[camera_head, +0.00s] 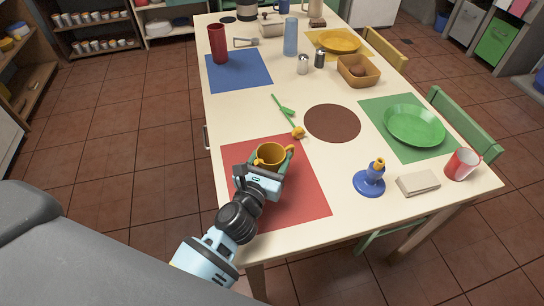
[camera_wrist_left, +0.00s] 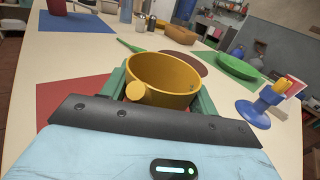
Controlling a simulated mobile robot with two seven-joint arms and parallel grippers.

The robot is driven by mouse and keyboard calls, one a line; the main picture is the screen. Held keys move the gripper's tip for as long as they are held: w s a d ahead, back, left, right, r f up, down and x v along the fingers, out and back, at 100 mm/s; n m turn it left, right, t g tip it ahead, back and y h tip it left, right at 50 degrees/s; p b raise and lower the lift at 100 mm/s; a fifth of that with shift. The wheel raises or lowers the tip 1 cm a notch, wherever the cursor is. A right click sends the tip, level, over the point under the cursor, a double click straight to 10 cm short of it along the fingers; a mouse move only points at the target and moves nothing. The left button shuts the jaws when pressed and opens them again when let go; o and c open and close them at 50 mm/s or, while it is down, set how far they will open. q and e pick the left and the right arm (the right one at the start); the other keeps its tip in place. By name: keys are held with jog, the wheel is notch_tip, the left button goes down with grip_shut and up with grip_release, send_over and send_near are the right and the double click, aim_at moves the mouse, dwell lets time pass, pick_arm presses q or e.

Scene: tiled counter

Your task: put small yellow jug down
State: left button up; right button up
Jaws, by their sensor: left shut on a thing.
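The small yellow jug (camera_head: 270,154) is over the red mat (camera_head: 300,196), near the mat's far edge. It looks upright. My left gripper (camera_head: 268,168) is shut on the jug, with a green finger on each side of it. In the left wrist view the jug (camera_wrist_left: 163,78) sits between the green fingers, its rim facing up and a round knob towards the camera. I cannot tell whether its base touches the mat, because the gripper hides it. My right gripper is not in view.
A green flower with an orange head (camera_head: 298,132) lies just beyond the jug. A brown round mat (camera_head: 332,123) is to the right. The red mat's right part is bare.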

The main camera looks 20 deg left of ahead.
pick_arm(q)
jog(key=shift+f, duration=0.2)
jog(key=o, duration=1.1)
jog(key=shift+r, duration=0.1)
jog(key=shift+c, duration=0.2)
